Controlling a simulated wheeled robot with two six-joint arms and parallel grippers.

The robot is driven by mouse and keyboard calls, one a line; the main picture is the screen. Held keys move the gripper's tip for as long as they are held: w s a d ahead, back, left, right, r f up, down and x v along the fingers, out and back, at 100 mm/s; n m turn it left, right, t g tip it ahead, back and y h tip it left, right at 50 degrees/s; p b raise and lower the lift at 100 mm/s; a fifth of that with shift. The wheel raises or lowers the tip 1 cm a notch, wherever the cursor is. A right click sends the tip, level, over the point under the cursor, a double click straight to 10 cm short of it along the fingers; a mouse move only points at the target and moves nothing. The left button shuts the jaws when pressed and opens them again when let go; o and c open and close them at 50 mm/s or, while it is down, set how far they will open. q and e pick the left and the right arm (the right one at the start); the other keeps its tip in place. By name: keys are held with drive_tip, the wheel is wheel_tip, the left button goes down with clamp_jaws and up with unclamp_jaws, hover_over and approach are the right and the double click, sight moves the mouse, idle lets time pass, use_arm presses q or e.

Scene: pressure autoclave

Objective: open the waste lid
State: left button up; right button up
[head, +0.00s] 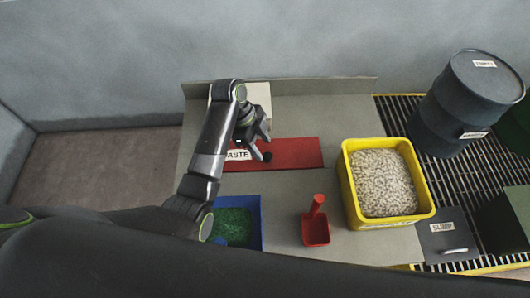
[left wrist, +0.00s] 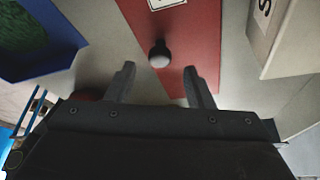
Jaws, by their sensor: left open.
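The waste lid (head: 298,153) is a flat red panel on the grey bench, with a white label partly hidden by my left arm so that "ASTE" shows. It lies flat and closed. A dark round knob (head: 267,156) stands on it; in the left wrist view the knob (left wrist: 160,55) shows in front of the fingertips, roughly in line with the gap between them, on the red lid (left wrist: 190,30). My left gripper (head: 263,146) is over the lid beside the knob. Its jaws (left wrist: 160,82) are open and empty. My right gripper is not in view.
A blue bin (head: 254,207) with green contents stands at the near left. A red scoop (head: 316,230) and a yellow tub (head: 426,212) of pale pellets stand to the right. A white box (head: 259,98) is behind the gripper. A drum (head: 455,110) stands on grating.

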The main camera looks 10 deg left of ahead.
sight(267, 155)
use_arm(q)
drive_tip(key=shift+x, duration=1.8)
clamp_jaws()
